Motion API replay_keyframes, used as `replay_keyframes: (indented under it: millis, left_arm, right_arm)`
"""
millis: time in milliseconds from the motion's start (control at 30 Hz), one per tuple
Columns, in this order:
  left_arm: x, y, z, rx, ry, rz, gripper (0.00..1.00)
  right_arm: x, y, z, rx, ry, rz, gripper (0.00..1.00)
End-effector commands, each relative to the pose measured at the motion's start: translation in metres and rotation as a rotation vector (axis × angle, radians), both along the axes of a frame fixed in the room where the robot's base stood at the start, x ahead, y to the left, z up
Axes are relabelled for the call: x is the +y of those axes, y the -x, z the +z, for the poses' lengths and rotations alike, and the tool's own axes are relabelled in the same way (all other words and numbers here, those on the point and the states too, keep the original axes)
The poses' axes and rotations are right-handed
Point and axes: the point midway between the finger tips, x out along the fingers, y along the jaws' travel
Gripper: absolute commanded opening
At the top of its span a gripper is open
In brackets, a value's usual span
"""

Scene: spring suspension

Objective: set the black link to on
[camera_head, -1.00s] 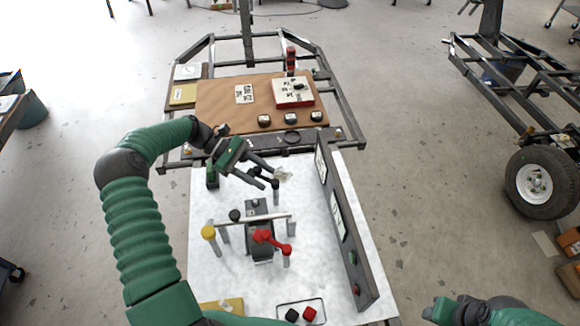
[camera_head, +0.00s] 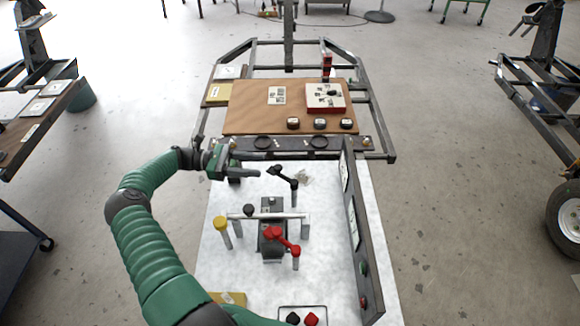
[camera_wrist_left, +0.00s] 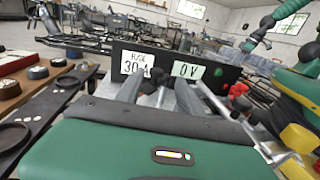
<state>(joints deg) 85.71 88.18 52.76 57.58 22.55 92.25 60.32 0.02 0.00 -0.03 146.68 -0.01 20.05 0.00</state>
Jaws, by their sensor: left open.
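The black link (camera_head: 283,176) sits on an upright post at the far part of the white board. Its arm slants up and left from the post. My left gripper (camera_head: 256,172) is open and empty, just left of the link's free end and apart from it. A green arm, likely my right one, ends in a small dark gripper (camera_wrist_left: 249,45) whose jaws are too small to read.
A red link (camera_head: 284,243), a yellow knob (camera_head: 220,223) and a black knob (camera_head: 248,210) stand nearer on the board. The upright panel (camera_head: 362,240) edges the right side; its signs read FUSE 30 A and 0 V. A tray (camera_head: 301,309) holds black and red pieces.

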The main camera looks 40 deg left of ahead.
Motion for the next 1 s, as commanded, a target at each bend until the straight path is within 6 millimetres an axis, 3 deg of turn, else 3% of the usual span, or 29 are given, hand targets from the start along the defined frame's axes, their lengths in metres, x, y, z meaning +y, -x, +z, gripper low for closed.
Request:
replay_keyframes:
  millis: [200, 433, 800, 1000]
  left_arm:
    - [-0.047, -0.031, -0.001, 0.000, 0.004, -0.001, 0.44]
    - [-0.085, -0.055, -0.002, 0.000, 0.000, 0.001, 0.44]
    - [-0.091, -0.060, -0.003, 0.001, 0.001, 0.003, 0.43]
    - [-0.091, -0.060, -0.003, 0.001, 0.001, 0.003, 0.17]
  right_arm:
    - [0.000, 0.000, 0.005, 0.000, 0.000, 0.001, 0.48]
    - [0.000, 0.000, 0.004, 0.000, 0.000, 0.001, 0.48]
    - [0.000, 0.000, 0.004, 0.000, 0.000, 0.001, 0.48]
    - [0.000, 0.000, 0.004, 0.000, 0.000, 0.001, 0.48]
